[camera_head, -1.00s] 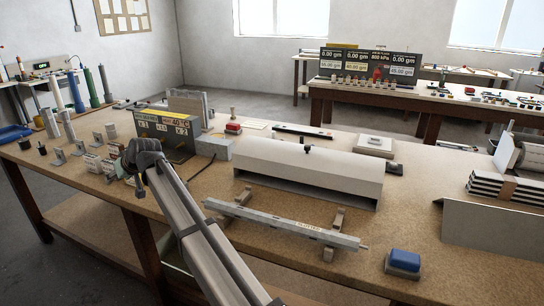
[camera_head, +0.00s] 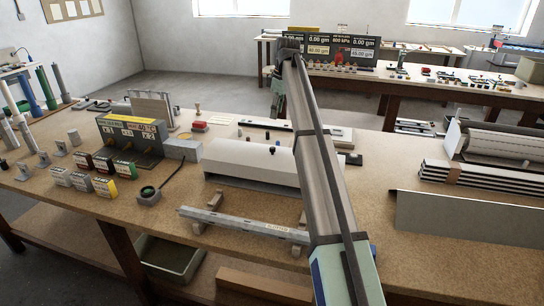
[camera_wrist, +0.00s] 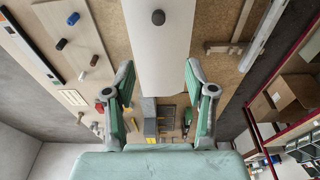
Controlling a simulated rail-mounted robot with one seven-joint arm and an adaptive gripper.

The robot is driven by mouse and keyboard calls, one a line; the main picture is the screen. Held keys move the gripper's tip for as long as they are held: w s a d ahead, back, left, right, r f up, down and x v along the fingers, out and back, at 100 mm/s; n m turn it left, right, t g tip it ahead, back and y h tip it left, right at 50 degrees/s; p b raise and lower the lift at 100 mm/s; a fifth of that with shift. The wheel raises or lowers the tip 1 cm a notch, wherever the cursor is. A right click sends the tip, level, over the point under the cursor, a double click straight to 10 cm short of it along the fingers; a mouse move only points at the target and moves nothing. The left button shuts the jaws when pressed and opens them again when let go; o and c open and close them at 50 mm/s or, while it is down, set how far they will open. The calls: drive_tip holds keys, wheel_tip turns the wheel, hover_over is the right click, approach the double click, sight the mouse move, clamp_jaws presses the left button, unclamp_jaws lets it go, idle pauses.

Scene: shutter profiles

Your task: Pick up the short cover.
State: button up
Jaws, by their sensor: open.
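A long white cover (camera_head: 252,162) with a small dark knob (camera_head: 272,151) on top lies on the workbench; I take it as the short cover. My arm crosses in front of its right end in the head view. In the wrist view the cover (camera_wrist: 158,55) runs down from the top edge between my fingers, with its knob (camera_wrist: 158,17) near the top. My gripper (camera_wrist: 160,75) is open, and nothing is seen held in it. It is over the bench, apart from the knob. In the head view the fingers are not clearly visible.
A slotted metal bar (camera_head: 245,224) on supports lies in front of the cover. A large grey panel (camera_head: 462,218) and stacked profiles (camera_head: 480,180) are at right. Display boxes (camera_head: 132,135) and small blocks stand at left. A second bench (camera_head: 430,92) is behind.

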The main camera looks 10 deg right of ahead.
drive_tip(key=d, duration=0.1)
drive_tip(key=p, duration=0.4)
approach(272, 148)
drive_tip(key=f, duration=0.5)
drive_tip(key=shift+w+a+f, duration=0.1)
drive_tip(key=shift+w+a, duration=0.15)
drive_tip(key=shift+w, duration=0.1)
drive_tip(key=shift+w+a+f+p, duration=0.15)
drive_tip(key=shift+f+p, duration=0.45)
drive_tip(key=shift+f, duration=0.7)
drive_tip(key=shift+w+a+f+p, duration=0.15)
drive_tip(key=shift+f+p, duration=0.4)
drive_tip(key=shift+f, duration=0.75)
drive_tip(key=shift+s, duration=0.1)
clamp_jaws()
